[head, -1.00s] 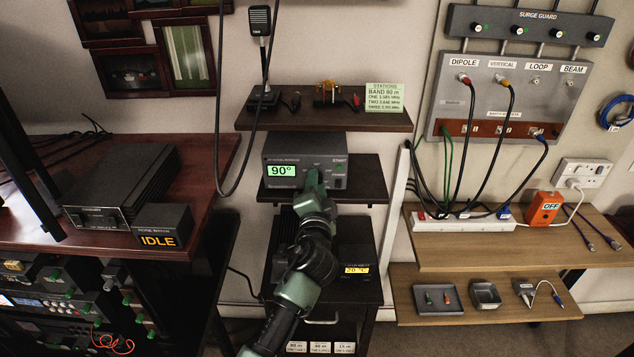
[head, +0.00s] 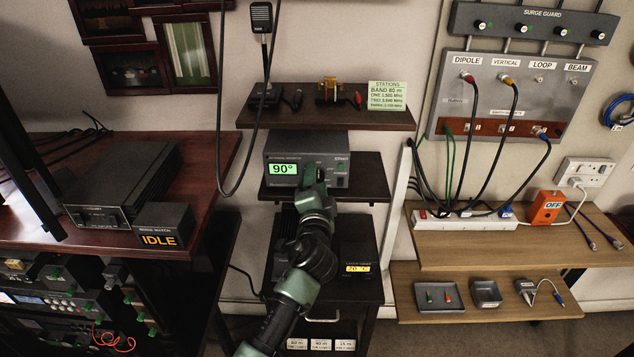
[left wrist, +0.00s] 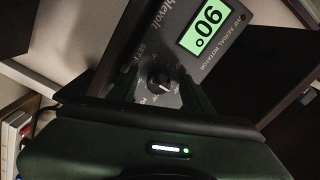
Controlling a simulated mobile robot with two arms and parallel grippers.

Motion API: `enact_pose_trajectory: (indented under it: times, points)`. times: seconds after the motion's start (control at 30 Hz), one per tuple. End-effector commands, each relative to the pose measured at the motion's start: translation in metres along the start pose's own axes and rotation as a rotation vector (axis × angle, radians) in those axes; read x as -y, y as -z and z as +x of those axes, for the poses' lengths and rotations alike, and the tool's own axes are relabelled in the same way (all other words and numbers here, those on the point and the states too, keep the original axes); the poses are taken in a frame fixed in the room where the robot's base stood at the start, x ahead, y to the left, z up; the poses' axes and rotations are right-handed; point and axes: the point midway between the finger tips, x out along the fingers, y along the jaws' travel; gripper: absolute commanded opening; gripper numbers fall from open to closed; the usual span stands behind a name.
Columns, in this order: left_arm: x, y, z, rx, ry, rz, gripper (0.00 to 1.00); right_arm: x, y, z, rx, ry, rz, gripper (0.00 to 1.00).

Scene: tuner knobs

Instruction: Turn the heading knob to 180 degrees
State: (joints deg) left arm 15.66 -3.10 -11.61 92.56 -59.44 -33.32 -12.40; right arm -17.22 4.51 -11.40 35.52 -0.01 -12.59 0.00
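The grey aerial rotator box (head: 335,160) stands on the middle wall shelf, and its green display (head: 283,169) reads 90°. My left gripper (head: 312,178) is in front of the box, right of the display, and hides the knob in the head view. In the left wrist view the dark round knob (left wrist: 159,82) shows between the two spread fingers of my left gripper (left wrist: 162,92), with gaps at its sides. I see no clear contact. The display, seen tilted, also reads 90° in this view (left wrist: 203,32). My right gripper is not in view.
The middle shelf (head: 365,190) carries the box, and an upper shelf (head: 390,122) with small items is above it. A dark unit with a yellow display (head: 357,269) is below, right of my arm. The IDLE box (head: 165,228) is at left.

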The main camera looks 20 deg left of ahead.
Motion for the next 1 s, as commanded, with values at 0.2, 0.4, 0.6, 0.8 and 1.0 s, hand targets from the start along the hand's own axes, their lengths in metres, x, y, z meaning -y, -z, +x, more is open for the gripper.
enact_pose_trajectory:
  times: [0.2, 0.4, 0.6, 0.8, 1.0]
  points:
    - [-0.002, 0.001, -0.007, -0.002, -0.002, -0.001, 0.5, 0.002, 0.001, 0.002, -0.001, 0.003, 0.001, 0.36]
    - [-0.004, -0.001, -0.039, -0.001, -0.004, -0.004, 0.5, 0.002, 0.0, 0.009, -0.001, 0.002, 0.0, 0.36]
    - [-0.003, -0.002, -0.068, 0.0, -0.002, -0.002, 0.5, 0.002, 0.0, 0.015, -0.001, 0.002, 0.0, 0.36]
    - [-0.001, -0.001, -0.077, 0.001, -0.002, 0.0, 0.5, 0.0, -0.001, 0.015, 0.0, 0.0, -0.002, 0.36]
    - [-0.001, -0.001, -0.077, 0.001, -0.002, 0.0, 0.5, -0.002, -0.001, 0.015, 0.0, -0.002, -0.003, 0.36]
